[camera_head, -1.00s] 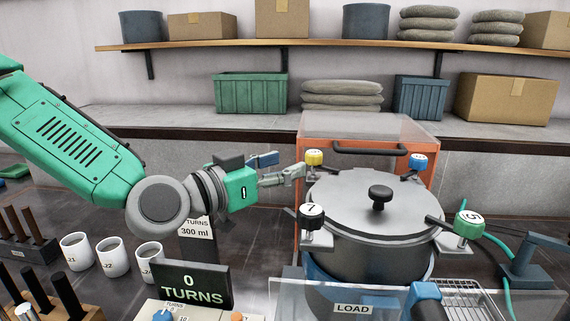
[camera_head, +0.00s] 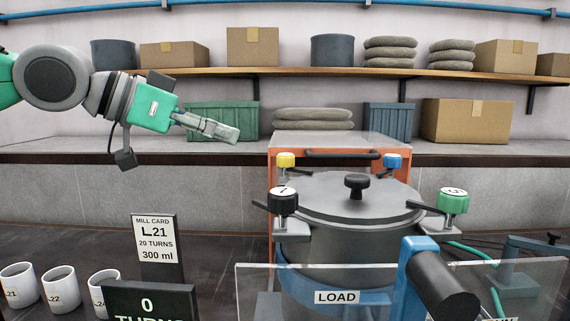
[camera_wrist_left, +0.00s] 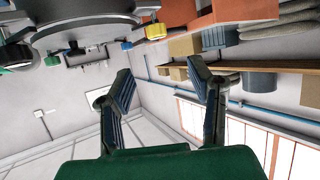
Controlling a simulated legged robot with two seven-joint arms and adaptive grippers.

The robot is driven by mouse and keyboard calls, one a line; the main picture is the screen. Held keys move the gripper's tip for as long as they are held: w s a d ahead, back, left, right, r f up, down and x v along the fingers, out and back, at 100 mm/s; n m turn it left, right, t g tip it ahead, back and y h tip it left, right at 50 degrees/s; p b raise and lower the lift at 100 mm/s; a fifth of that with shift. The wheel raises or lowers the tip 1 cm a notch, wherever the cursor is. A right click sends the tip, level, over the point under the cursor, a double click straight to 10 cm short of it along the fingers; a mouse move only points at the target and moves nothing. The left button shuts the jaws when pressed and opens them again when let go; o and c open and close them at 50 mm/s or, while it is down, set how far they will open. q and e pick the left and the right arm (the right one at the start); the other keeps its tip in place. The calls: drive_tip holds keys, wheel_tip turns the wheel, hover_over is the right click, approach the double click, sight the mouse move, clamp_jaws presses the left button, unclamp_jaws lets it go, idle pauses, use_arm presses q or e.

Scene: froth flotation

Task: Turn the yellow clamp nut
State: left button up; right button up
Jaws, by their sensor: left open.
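The yellow clamp nut (camera_head: 285,160) is at the back left of the grey lidded pot (camera_head: 340,240). It also shows at the top of the left wrist view (camera_wrist_left: 154,30). A black clamp nut (camera_head: 283,201) marked 7 is at the front left, a green one (camera_head: 453,201) at the front right, and a blue one (camera_head: 392,160) at the back right. My left gripper (camera_head: 232,133) is raised up and left of the yellow nut, apart from it. In the left wrist view its two fingers (camera_wrist_left: 160,85) are spread with nothing between them. My right gripper is not seen.
The pot stands before an orange cabinet (camera_head: 272,185) with a clear cover. A clear LOAD panel (camera_head: 255,295) stands in front. A mill card (camera_head: 157,250) and several mugs (camera_head: 62,288) are at the lower left. Shelves with boxes (camera_head: 465,121) run behind.

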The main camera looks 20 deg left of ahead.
sight(286, 154)
use_arm(q)
drive_tip(key=b+x, duration=0.1)
drive_tip(key=x, duration=1.2)
drive_tip(key=shift+w+d+f, duration=0.1)
drive_tip(key=shift+d+f, duration=0.05)
clamp_jaws()
